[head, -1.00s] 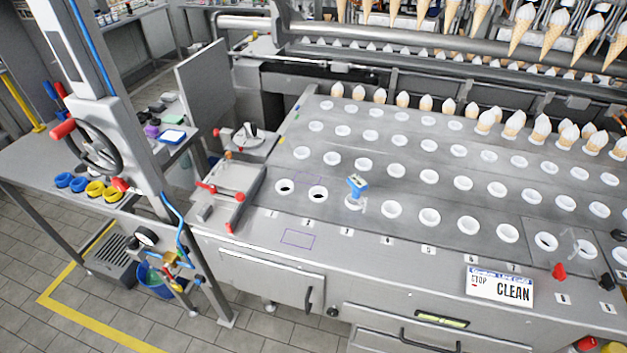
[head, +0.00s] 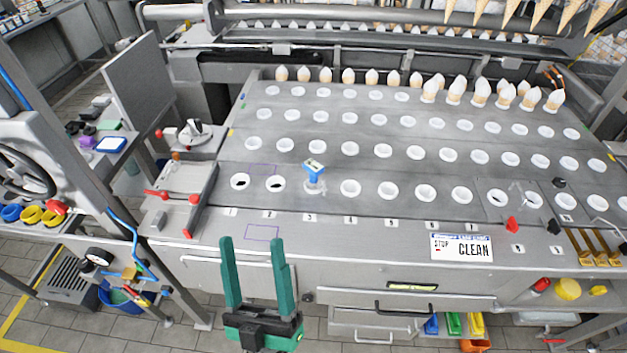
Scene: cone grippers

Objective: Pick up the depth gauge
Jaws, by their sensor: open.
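The depth gauge (head: 314,178), as I take it, is a small blue device with a pale display on top. It stands upright at a white-rimmed hole in the front row, above the label 3, on the grey metal table (head: 345,230). Its lower end is hidden by its body and the rim. My gripper (head: 252,241) has two green fingers, spread apart with nothing between them. In the picture it is below and left of the gauge, in front of the table's front edge, and apart from the gauge.
White-rimmed holes fill the tabletop in rows, with cones standing along the back. A clamp fixture (head: 180,197) with red handles is at the left. A "STOP CLEAN" sign (head: 461,247) and a red-knobbed part (head: 513,225) are to the right. Drawers (head: 235,280) are below the front edge.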

